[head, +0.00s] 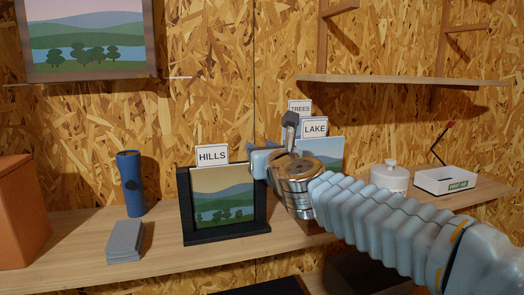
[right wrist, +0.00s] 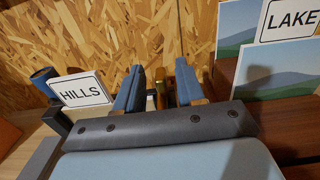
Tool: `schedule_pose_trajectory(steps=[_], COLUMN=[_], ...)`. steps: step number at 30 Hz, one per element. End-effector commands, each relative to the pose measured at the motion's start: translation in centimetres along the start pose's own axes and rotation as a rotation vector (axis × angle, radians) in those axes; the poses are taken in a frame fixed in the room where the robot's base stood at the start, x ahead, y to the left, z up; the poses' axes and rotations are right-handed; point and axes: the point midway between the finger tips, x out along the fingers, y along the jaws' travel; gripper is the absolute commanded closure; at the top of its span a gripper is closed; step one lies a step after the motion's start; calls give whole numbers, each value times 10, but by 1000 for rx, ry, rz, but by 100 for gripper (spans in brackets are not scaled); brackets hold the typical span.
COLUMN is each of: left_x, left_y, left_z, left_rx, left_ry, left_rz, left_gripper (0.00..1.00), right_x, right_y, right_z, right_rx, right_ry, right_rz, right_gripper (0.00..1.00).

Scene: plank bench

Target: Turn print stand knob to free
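The print stand (head: 183,210) is a black frame holding a hills picture, with a white HILLS card (head: 212,156) at its top. It stands on the bench in the middle of the head view. My right gripper (head: 262,164) is at the stand's upper right edge. In the right wrist view its two blue fingers (right wrist: 158,88) are apart. A small brass-coloured piece (right wrist: 160,92), perhaps the knob, shows in the gap between them; I cannot tell whether the fingers touch it. The knob is hidden in the head view. My left gripper is not in view.
A blue cylinder (head: 130,184) and a grey block (head: 125,240) stand left of the stand. LAKE (head: 314,129) and TREES (head: 299,107) cards stand behind my right arm. An orange box (head: 22,212) is far left.

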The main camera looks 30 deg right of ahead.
Motion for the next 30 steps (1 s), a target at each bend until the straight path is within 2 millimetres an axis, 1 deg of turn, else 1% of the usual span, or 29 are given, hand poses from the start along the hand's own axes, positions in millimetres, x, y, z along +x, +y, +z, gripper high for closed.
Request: schedule_pose_trajectory(steps=[4,8,13,18,21,25,30], left_x=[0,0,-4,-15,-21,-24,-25], left_y=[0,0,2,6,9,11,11], left_z=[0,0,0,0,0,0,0], left_rx=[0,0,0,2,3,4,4], left_ry=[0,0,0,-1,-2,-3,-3], left_rz=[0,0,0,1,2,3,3], left_gripper=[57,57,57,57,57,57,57], right_x=[-3,-21,-62,-103,-120,-134,-138], right_y=[0,0,-1,0,-1,0,0], right_z=[0,1,3,5,5,2,0], right_rx=[-1,-2,-1,-2,-1,-1,0], right_ry=[-1,-3,-4,-3,-3,-1,0], right_rz=[0,-2,-3,-2,-3,-1,0], right_gripper=[62,62,62,62,62,62,62])
